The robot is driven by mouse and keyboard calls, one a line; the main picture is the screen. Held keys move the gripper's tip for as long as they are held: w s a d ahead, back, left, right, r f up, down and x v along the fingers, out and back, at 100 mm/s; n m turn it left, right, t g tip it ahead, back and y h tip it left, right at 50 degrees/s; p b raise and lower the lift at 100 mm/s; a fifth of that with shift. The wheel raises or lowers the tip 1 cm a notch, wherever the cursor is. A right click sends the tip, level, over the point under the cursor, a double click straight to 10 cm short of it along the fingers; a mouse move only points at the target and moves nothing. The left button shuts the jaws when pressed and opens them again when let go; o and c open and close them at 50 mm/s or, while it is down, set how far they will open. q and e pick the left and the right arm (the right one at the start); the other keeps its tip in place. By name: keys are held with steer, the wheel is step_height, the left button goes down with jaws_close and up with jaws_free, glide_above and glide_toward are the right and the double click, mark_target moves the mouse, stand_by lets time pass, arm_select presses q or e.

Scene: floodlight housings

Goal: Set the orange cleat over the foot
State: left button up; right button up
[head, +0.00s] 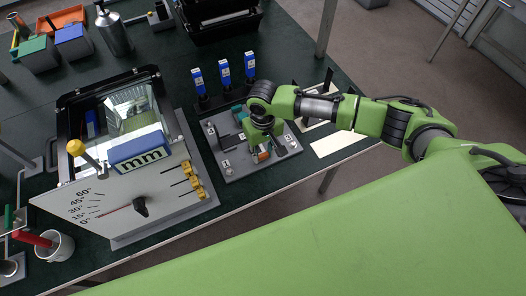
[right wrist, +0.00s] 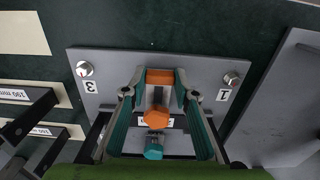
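My right gripper (head: 263,145) is low over a grey plate (head: 235,171) on the table. In the right wrist view its two fingers (right wrist: 160,82) stand on either side of an orange block (right wrist: 160,77) and seem to touch both its sides. I take this block for the orange cleat; orange also shows beside the gripper in the head view (head: 263,155). The foot is not clear; the fingers and arm hide part of the plate. My left gripper is not in view.
The plate has corner bolts (right wrist: 85,69) and labels 3 and 1. Several blue-topped holders (head: 224,75) stand behind the plate. A pale sheet (head: 338,143) lies to the right.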

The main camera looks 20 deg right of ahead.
mark_target(260, 152)
jaws_close()
steer(key=shift+w+a, duration=0.1)
steer(key=shift+w, duration=1.15)
steer(key=o, duration=0.8)
jaws_free()
step_height(260, 152, up, 12)
steer(key=shift+s, duration=0.1)
